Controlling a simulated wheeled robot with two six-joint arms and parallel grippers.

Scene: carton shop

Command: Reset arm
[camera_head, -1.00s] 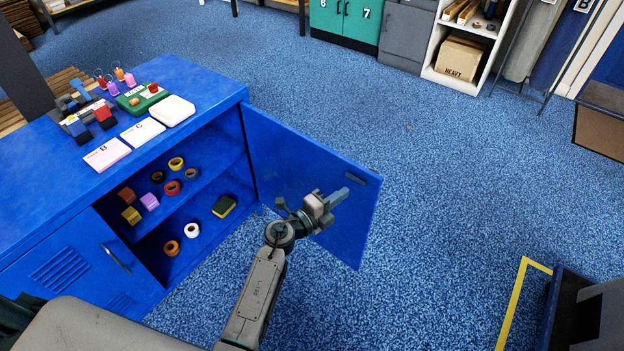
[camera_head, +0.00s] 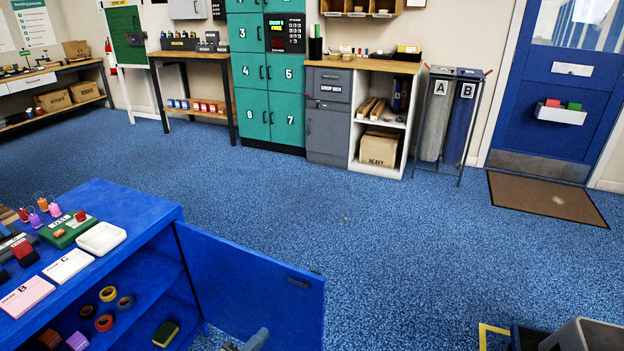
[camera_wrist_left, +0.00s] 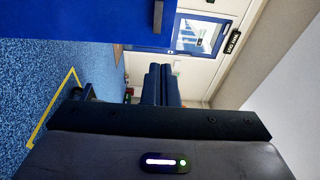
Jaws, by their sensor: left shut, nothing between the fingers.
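My left gripper (camera_head: 258,338) shows only in part at the bottom edge of the head view, in front of the open blue cabinet door (camera_head: 255,285). In the left wrist view its two fingers (camera_wrist_left: 162,84) lie together, shut and empty. The blue door also shows in the left wrist view (camera_wrist_left: 85,18), along the top, apart from the fingers in the picture. Most of my left arm is out of the head view. My right gripper is not in view.
The blue cabinet (camera_head: 150,222) at left holds tape rolls and blocks on its shelves, with cards and a white tray (camera_head: 101,238) on top. A dark and grey object (camera_head: 585,336) stands by yellow floor tape (camera_head: 483,338) at lower right. The mid floor is clear.

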